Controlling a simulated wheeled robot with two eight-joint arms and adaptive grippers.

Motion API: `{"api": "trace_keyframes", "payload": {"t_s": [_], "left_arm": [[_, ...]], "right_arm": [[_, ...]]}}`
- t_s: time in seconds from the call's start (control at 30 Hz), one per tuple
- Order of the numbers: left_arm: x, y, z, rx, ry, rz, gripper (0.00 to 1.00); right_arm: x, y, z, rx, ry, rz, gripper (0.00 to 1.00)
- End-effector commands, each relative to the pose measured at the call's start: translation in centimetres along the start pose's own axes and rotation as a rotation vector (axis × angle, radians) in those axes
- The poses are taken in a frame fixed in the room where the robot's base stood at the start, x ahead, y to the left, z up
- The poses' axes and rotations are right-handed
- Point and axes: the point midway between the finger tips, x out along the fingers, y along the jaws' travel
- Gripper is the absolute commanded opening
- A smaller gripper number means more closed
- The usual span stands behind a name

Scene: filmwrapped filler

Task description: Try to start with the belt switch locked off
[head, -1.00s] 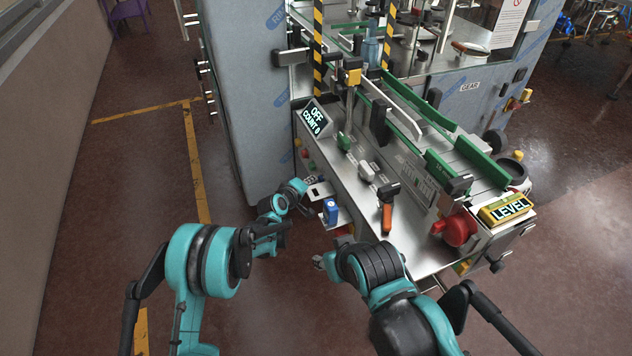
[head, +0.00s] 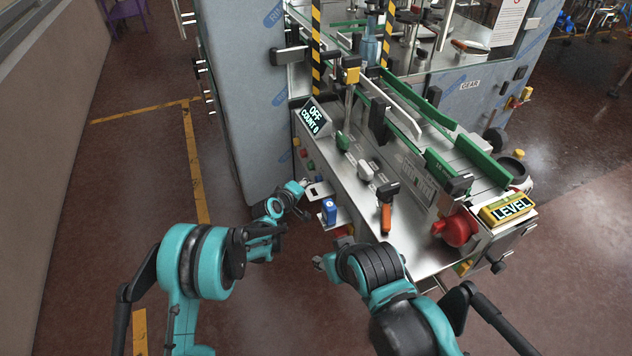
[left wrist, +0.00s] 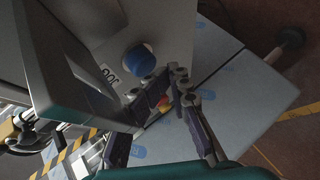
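The machine's display (head: 314,117) reads OFF and COUNT 0. Small coloured buttons, including a green one (head: 311,165), line the panel below it. A blue part (head: 329,212) stands on a small metal bracket; I cannot tell whether it is a lock. I cannot single out the belt switch. My left gripper (head: 306,196) is beside the panel, its fingers apart and empty. In the left wrist view its fingers (left wrist: 170,82) point near a round blue knob (left wrist: 138,58), with a small red and yellow part (left wrist: 163,103) visible between them. My right gripper (head: 319,262) is low at the front; its fingers are unclear.
An orange-handled lever (head: 386,214), a red knob (head: 456,230) and a yellow LEVEL box (head: 507,209) are on the machine's front. A tall grey cabinet (head: 240,90) stands behind my left gripper. The floor at left, with yellow lines (head: 194,160), is clear.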

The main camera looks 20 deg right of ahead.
Motion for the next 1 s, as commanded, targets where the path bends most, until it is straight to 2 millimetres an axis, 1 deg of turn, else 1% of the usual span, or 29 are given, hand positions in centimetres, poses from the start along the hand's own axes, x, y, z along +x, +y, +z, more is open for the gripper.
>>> {"api": "trace_keyframes", "payload": {"t_s": [0.03, 0.17, 0.27, 0.63, 0.77, 1.0], "left_arm": [[0.0, -0.2, 1.0, 0.008, -0.02, -0.006, 0.0], [-0.1, -0.2, 1.0, 0.008, -0.019, -0.006, 0.0], [-0.5, -0.7, 0.5, 0.007, -0.018, -0.007, 0.0], [-3.3, -2.8, -2.0, 0.003, -0.008, -0.01, 0.0], [-3.6, -2.9, -2.3, 0.003, -0.009, -0.008, 0.0], [-3.6, -2.7, -2.2, 0.003, -0.01, -0.006, 0.0]], "right_arm": [[0.0, 0.0, 0.0, 0.0, 0.0, 0.0, 0.4], [0.1, 0.0, 0.0, 0.0, 0.0, 0.0, 0.4], [0.2, 0.0, 0.1, 0.0, 0.0, 0.0, 0.4], [0.7, 0.0, 0.5, 0.0, 0.0, 0.0, 0.4], [0.7, 0.0, 0.5, 0.0, 0.0, 0.0, 0.4], [0.7, 0.0, 0.5, 0.0, 0.0, 0.0, 0.4]]}}
